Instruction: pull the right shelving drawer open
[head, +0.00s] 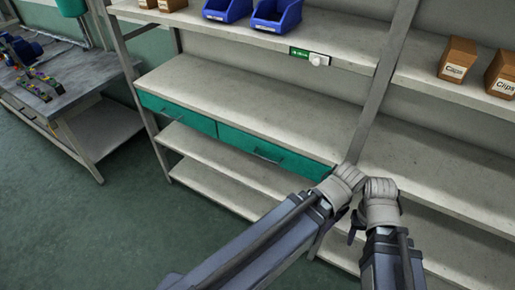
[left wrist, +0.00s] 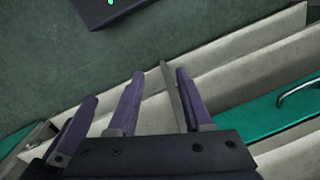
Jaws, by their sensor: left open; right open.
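The right drawer (head: 275,153) is a teal front with a thin metal handle (head: 267,160), under the shelving's middle shelf. It looks shut, and its right end is partly hidden by my arm. The left drawer (head: 177,112) beside it also looks shut. My right gripper (head: 355,227) shows as small dark fingers near the shelf upright, open and apart from the handle. My left gripper (left wrist: 158,80) is open and empty in the left wrist view. A teal drawer front (left wrist: 265,118) with a metal handle (left wrist: 298,90) lies right of its fingers; which drawer cannot be told.
Blue bins (head: 276,15) and a green-and-white label (head: 309,56) are on the upper shelf. Boxes marked Clips (head: 457,60) stand at the right. A workbench (head: 70,85) stands at the left. The green floor (head: 120,220) in front is clear.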

